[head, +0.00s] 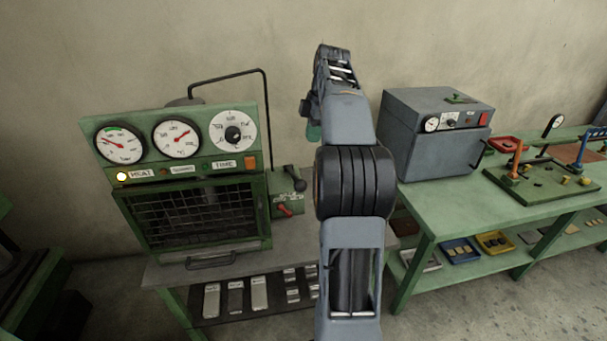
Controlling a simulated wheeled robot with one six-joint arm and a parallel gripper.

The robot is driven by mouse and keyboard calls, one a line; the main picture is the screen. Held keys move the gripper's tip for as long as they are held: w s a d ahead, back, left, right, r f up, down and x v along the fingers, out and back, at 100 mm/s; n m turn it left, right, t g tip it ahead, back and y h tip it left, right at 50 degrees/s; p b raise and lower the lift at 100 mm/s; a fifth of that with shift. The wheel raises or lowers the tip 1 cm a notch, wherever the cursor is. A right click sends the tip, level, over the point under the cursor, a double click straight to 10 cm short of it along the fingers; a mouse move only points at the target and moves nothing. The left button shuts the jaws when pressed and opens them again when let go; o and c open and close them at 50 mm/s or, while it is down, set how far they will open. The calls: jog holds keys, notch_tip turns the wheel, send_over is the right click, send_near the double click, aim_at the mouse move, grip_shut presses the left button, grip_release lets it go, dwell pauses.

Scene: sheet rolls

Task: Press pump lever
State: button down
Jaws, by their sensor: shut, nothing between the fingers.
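A green press machine (146,244) stands at left on a grey-topped bench. On its right side is a small green box (291,203) with a dark lever (296,180) ending in a black knob, which looks like the pump lever. The lever slants to the upper left, and a short red handle (285,210) sits below it. My arm rises through the middle of the head view, right of the lever. My gripper (314,130) shows only partly at the arm's far end, above and right of the lever. It is shut and empty, apart from the lever; my arm hides part of it.
A thin black pipe (266,110) arches behind the press. Metal bars (259,293) lie on the shelf below. At right, a grey oven (437,140) and a green board with levers (545,187) stand on a green bench (432,213).

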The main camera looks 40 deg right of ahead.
aim_at(304, 181)
jog(key=f, duration=0.4)
jog(key=w+a+f, duration=0.1)
jog(key=f, duration=0.3)
jog(key=a+f, duration=0.1)
jog(key=f, duration=0.4)
jog(key=shift+w, duration=0.25)
